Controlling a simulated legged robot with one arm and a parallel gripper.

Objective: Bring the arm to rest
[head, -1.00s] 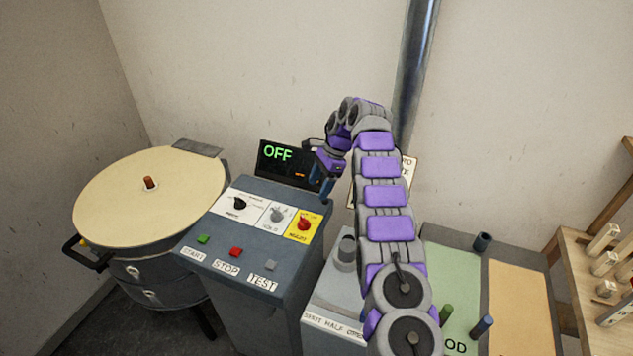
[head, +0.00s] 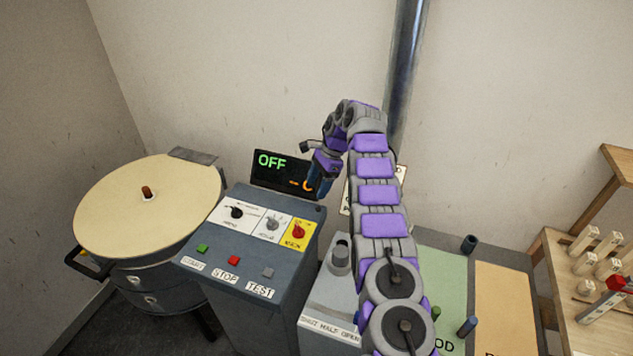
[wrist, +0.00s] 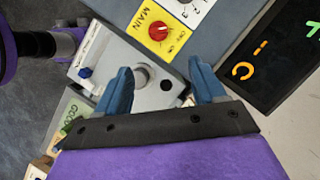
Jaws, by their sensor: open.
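My gripper (head: 318,186) hangs in front of the display at the right rear of the control panel, held above the panel top. In the wrist view my gripper (wrist: 160,88) shows two blue fingers spread apart with nothing between them. My purple and grey arm (head: 376,195) rises from the lower middle of the head view and bends over at its top. The control panel (head: 250,250) is beneath and to the left of the gripper. The dark display (head: 270,180) reads OFF in green, with orange marks partly hidden by the gripper.
A drum with a cream lid (head: 130,215) stands at left. The panel has a red knob on a yellow plate (head: 297,232), also in the wrist view (wrist: 158,31). A grey box (head: 328,300), green tray (head: 445,270), orange tray (head: 505,310) and wooden rack (head: 560,265) stand right.

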